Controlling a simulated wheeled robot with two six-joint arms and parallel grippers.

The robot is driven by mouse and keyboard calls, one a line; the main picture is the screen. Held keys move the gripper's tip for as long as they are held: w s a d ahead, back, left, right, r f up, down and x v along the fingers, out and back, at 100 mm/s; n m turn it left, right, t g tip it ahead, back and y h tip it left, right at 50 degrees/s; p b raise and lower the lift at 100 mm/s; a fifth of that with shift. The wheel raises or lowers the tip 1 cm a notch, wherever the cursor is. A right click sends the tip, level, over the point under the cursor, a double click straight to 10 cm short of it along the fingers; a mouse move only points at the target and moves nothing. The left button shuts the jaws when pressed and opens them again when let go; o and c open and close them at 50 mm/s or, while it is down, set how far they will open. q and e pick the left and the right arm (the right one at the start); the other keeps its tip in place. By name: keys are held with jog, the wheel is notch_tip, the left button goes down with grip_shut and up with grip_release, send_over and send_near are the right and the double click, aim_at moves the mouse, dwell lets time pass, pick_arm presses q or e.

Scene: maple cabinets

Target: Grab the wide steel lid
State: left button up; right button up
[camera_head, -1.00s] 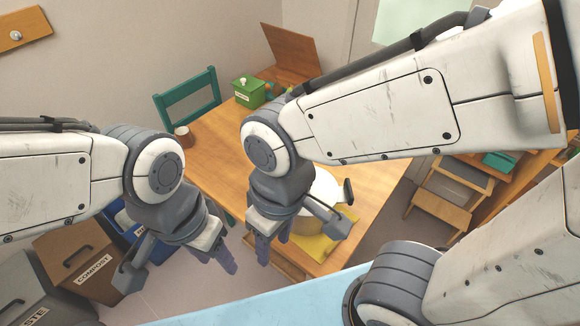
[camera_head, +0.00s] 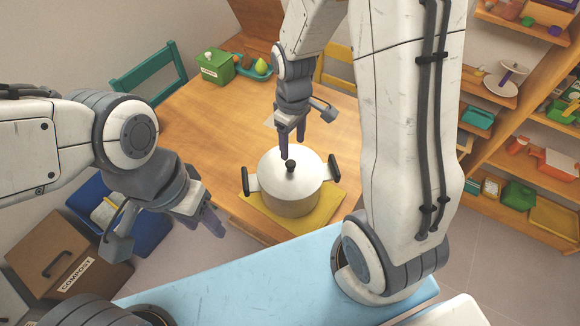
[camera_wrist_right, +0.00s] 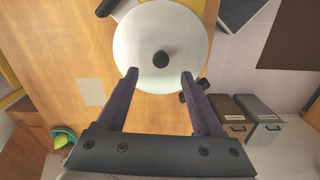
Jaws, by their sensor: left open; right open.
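The wide steel lid (camera_head: 280,163) sits on a steel pot (camera_head: 291,203) with black side handles. The pot stands on a yellow mat (camera_head: 248,203) at the table's near edge. The lid has a round black knob (camera_head: 290,166). My right gripper (camera_head: 291,148) is open just above the knob, on its far side in the head view. In the right wrist view the lid (camera_wrist_right: 135,40) lies ahead, and the knob (camera_wrist_right: 160,59) shows beyond and between the open fingertips (camera_wrist_right: 160,76), with nothing held. My left gripper (camera_head: 217,222) is open and empty, left of the pot and off the table.
The wooden table (camera_head: 200,130) is mostly clear left of the pot. A green box (camera_head: 216,67) and a pear (camera_head: 262,66) stand at its back. Teal (camera_head: 148,72) and yellow chairs are beside it. A brown compost bin (camera_head: 60,250) is at lower left, shelves (camera_head: 530,150) at right.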

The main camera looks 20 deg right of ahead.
aim_at(291, 163)
jog(key=shift+w+a+f+p, duration=0.1)
jog(key=shift+f+p, duration=0.2)
jog(key=shift+f, duration=1.6)
jog(key=shift+w+a+f+p, duration=0.1)
jog(key=shift+f+p, duration=0.15)
jog(key=shift+f, duration=1.65)
grip_shut()
